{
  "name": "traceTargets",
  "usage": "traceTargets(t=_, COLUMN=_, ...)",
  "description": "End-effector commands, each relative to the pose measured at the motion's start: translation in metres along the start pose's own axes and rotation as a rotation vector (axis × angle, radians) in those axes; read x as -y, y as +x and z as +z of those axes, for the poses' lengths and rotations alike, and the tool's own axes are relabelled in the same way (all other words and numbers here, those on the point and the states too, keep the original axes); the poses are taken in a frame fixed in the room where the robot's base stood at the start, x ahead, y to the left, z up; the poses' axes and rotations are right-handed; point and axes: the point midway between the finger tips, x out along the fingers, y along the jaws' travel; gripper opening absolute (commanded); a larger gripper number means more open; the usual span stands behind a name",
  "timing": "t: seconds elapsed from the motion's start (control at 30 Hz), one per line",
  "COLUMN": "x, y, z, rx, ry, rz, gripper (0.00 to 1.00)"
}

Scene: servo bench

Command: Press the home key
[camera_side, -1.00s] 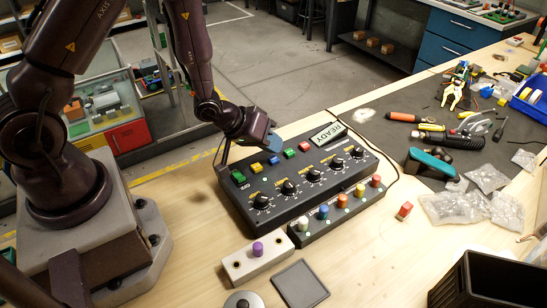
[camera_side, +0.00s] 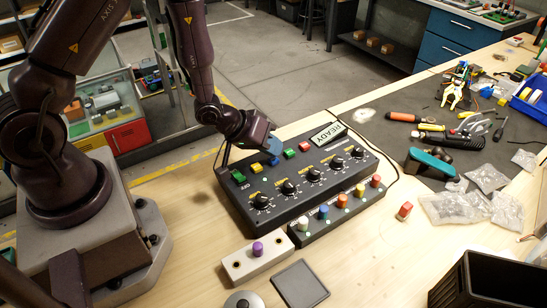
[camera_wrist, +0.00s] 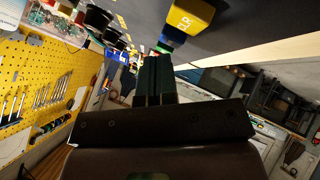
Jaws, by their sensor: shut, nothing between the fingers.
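The dark control panel (camera_side: 320,182) lies on the wooden bench, with a row of coloured keys along its back edge: green (camera_side: 239,177), yellow (camera_side: 256,168), blue (camera_side: 274,161), green (camera_side: 290,154) and red (camera_side: 305,146). I cannot read which key is marked home. My gripper (camera_side: 272,148) is shut and empty, pointing down close above the blue key; I cannot tell if it touches. In the wrist view my gripper (camera_wrist: 155,60) has its fingers together, beside a yellow key (camera_wrist: 187,18) lettered CLR. A small blue patch shows just past the tips.
A strip of coloured buttons (camera_side: 338,215) and a box with a purple button (camera_side: 257,257) lie in front. Tools lie on the dark mat (camera_side: 385,128) to the right.

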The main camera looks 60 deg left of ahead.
Motion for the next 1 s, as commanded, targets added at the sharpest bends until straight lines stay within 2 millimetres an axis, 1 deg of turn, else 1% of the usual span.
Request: traceTargets(t=1.0, x=0.0043, y=0.0057, z=0.004, rx=0.0, ry=0.0, rz=-0.001, gripper=0.0)
